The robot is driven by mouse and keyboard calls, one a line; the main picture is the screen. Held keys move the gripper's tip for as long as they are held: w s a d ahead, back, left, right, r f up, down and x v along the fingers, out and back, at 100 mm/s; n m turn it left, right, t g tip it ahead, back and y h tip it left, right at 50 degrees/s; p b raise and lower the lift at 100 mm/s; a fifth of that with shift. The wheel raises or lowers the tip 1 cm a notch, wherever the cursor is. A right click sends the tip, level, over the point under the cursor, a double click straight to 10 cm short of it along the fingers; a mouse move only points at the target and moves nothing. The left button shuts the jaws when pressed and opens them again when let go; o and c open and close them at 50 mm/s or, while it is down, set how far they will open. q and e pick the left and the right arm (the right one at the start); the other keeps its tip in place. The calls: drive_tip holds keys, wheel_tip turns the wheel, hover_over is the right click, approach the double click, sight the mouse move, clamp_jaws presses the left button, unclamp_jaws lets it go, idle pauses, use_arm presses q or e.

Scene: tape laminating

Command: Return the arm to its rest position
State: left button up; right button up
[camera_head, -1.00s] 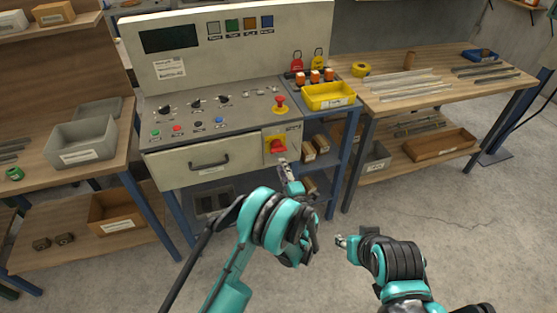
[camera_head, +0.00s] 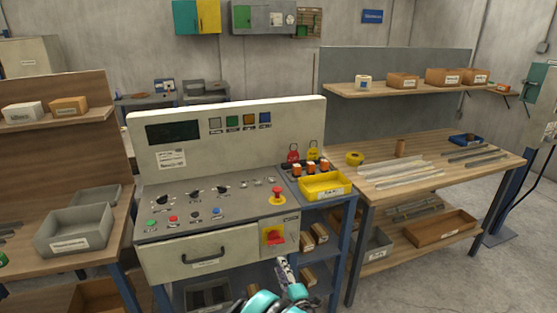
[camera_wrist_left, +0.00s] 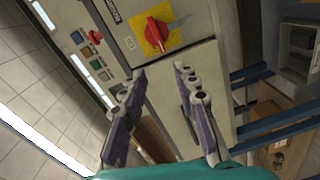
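My left gripper (camera_head: 285,268) shows at the bottom middle of the head view, just below the control panel's right corner. Its two fingers stand apart with nothing between them in the left wrist view (camera_wrist_left: 160,74). The red rotary switch (camera_head: 274,238) on its yellow plate is on the panel's front, just above the gripper. In the left wrist view the switch (camera_wrist_left: 157,33) lies beyond the fingertips, and a gap appears to separate them. My right gripper is out of view.
The control console (camera_head: 165,230) has a drawer, buttons and a red emergency stop (camera_head: 277,195). A yellow bin (camera_head: 325,187) sits to its right. A wooden workbench (camera_head: 440,155) with clear strips stands at right. A grey bin (camera_head: 75,230) is on the left table.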

use_arm(q)
drive_tip(key=s+a+r+m+g, duration=0.35)
drive_tip(key=a+r, duration=0.25)
drive_tip(key=a, duration=0.2)
drive_tip(key=s+a+r+m+g, duration=0.3)
drive_tip(key=s+a+r+m, duration=0.25)
drive_tip(key=a, duration=0.35)
drive_tip(key=s+a+m+g+h, duration=0.1)
drive_tip(key=s+m, duration=0.4)
drive_tip(key=s, duration=0.6)
drive_tip(key=s+a+r+m+g+h, duration=0.1)
drive_tip(key=s+m+h, duration=0.3)
drive_tip(key=s, duration=0.8)
drive_tip(key=shift+s+a+r+m+g+h, duration=0.15)
drive_tip(key=shift+a+m+g+h, duration=0.15)
drive_tip(key=shift+m, duration=0.5)
